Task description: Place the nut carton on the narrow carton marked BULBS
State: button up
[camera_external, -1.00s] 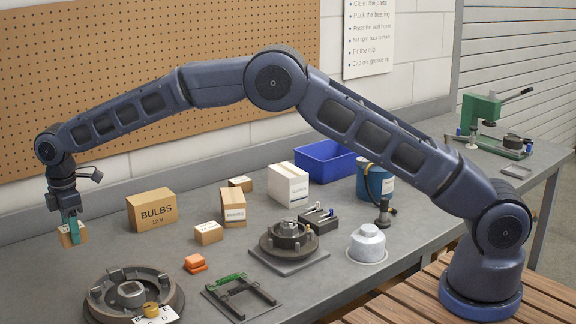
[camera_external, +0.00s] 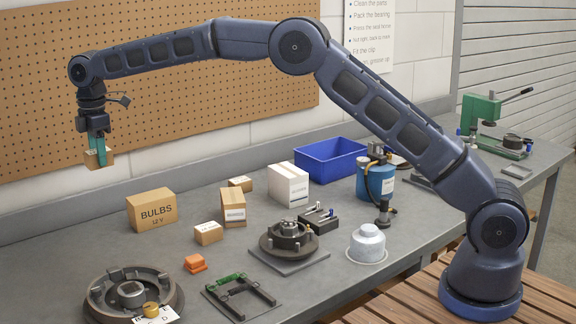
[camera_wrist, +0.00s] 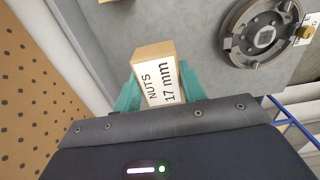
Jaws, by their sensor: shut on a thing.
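The nut carton, a small tan box with a white label reading NUTS 17 mm, shows in the wrist view (camera_wrist: 152,54) and in the external view (camera_external: 93,159). My gripper (camera_external: 98,150) is shut on it, with a teal finger on either side, and holds it in the air above the bench. The carton marked BULBS 12 V (camera_external: 152,211) stands upright on the bench, below and to the right of my gripper in the external view. Its top is bare.
A small carton (camera_external: 208,233), a tall narrow carton (camera_external: 232,208) and a white carton (camera_external: 288,184) stand right of the BULBS carton. A round dark fixture (camera_external: 170,290) is in front. The pegboard (camera_external: 120,70) rises behind the arm.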

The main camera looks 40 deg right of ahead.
notch_tip(320, 180, up, 5)
send_over(150, 196)
notch_tip(150, 196, down, 20)
jog(key=shift+f, duration=0.15)
jog(key=shift+f, duration=0.1)
jog(key=o, duration=1.1)
jog(key=shift+o, duration=0.2)
